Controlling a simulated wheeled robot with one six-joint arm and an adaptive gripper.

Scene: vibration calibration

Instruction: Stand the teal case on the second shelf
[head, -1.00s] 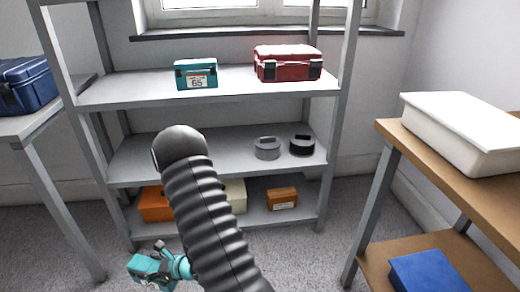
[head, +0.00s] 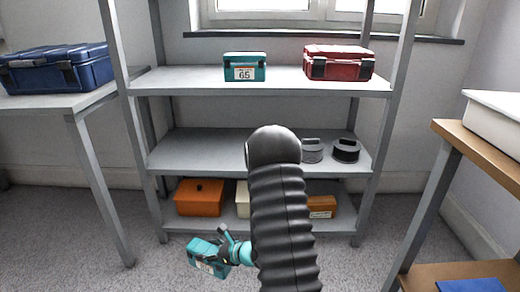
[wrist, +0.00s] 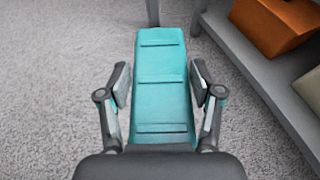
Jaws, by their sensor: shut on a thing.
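My gripper (head: 226,246) is shut on a teal case (head: 203,257), low in front of the shelf rack. In the wrist view the case (wrist: 162,60) lies lengthwise between the two fingers of the gripper (wrist: 160,88), with grey carpet around it. The case looks tilted in the head view. The grey rack shows a top shelf (head: 190,80), a middle shelf (head: 200,150) and a bottom shelf (head: 230,226). Another teal case (head: 245,68), labelled 65, stands on the top shelf. My arm hides part of the middle and bottom shelves.
A red case (head: 338,64) is on the top shelf. Grey (head: 312,152) and black (head: 346,151) round items sit at the middle shelf's right; its left is clear. A blue case (head: 58,68) is on the left table; a wooden shelf unit (head: 455,160) stands right.

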